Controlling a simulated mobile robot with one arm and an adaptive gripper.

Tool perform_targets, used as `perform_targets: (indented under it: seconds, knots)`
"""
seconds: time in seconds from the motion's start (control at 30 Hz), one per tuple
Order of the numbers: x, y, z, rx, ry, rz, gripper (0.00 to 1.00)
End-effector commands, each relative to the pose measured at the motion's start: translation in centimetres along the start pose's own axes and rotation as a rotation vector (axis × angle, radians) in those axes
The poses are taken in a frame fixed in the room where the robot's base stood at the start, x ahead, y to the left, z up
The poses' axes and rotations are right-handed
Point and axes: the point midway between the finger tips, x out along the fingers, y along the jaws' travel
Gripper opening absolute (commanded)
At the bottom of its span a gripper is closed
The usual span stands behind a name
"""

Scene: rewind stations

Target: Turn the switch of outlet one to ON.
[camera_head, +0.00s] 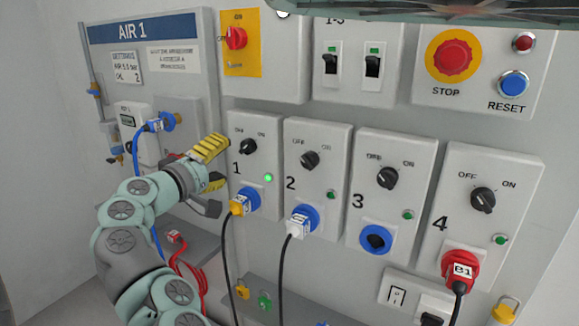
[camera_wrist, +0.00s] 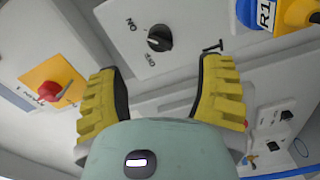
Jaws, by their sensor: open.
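The outlet one panel (camera_head: 262,125) bears a black rotary switch (camera_head: 247,147) with OFF at its upper left and ON at its upper right. I cannot clearly tell which mark the knob points to. A green lamp (camera_head: 268,178) on this panel looks brighter than those on the other outlets. My gripper (camera_head: 222,161) is open, with yellow ridged fingers, just left of the switch. In the wrist view the switch (camera_wrist: 159,38) appears beyond the gap between the open fingertips (camera_wrist: 160,68), apart from them.
A yellow plug (camera_head: 239,206) sits in outlet one's blue socket below the switch; it also shows in the wrist view (camera_wrist: 296,13). The outlet two panel (camera_head: 318,140) stands to the right. A red rotary switch (camera_head: 236,38) on yellow is above. A black cable hangs from the plug.

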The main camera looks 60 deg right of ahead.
Motion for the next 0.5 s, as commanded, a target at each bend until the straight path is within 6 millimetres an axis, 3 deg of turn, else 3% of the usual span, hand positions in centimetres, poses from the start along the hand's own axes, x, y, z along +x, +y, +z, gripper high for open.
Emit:
perform_targets:
  seconds: [0.2, 0.5]
  knots:
    - [-2.8, -0.1, -0.2, -0.001, 0.009, -0.002, 0.68]
    - [-3.9, -0.1, -0.1, 0.000, 0.004, -0.003, 0.68]
